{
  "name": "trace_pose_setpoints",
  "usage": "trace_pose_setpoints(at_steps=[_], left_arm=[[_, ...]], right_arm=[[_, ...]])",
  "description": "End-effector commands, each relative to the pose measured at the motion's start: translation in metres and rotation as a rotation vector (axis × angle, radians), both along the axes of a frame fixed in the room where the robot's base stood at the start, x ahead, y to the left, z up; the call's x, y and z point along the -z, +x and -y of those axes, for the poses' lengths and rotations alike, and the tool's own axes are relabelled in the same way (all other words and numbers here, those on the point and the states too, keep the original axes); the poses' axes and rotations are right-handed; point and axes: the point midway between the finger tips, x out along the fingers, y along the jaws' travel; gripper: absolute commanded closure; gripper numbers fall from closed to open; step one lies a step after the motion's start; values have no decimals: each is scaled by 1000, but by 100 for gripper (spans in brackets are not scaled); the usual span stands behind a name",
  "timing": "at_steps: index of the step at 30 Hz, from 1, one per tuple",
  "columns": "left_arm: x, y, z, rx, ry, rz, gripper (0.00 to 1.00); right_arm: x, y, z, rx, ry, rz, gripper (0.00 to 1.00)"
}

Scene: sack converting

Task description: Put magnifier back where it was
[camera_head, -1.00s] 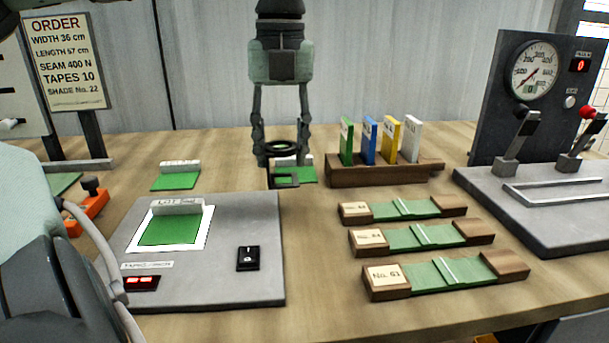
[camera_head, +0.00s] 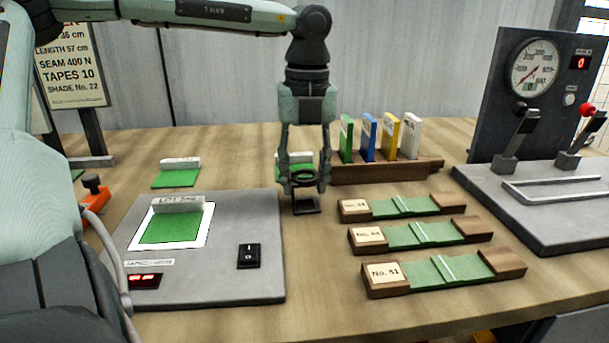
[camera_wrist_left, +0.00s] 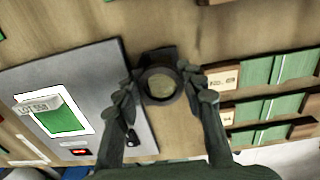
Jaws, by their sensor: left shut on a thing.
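The magnifier (camera_head: 306,206) is a small black stand with a round lens ring on top. My left gripper (camera_head: 304,184) points down and is shut on its ring, between the grey panel and the wooden sample holders. In the left wrist view the magnifier's round lens (camera_wrist_left: 159,84) sits between the two fingers of the left gripper (camera_wrist_left: 160,88). Its base is at or just above the table top; I cannot tell whether it touches. My right gripper is not in view.
The grey panel (camera_head: 262,284) with a green swatch and a switch is at left. Several wooden sample holders (camera_head: 385,285) lie at right. A rack (camera_head: 395,170) of coloured cards stands close behind the gripper. A green swatch (camera_head: 176,178) lies at back left.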

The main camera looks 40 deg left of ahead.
Motion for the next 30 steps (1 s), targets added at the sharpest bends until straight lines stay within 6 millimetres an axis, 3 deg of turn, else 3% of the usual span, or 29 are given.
trace_pose_setpoints(at_steps=[2, 3, 8, 20, 23, 30], left_arm=[[2, 0, 0, 0, 0, 0, 94], [2, 0, 0, 0, 0, 0, 60], [1, 0, 0, 0, 0, 0, 40], [-3, 0, 0, 0, 0, 0, 40], [-17, 1, 0, -1, 3, 4, 40], [-70, 2, 1, -1, 3, 4, 40]], right_arm=[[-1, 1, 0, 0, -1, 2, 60], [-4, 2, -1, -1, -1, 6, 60], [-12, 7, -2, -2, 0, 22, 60], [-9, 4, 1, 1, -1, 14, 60], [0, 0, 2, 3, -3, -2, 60], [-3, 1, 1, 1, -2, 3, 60]])
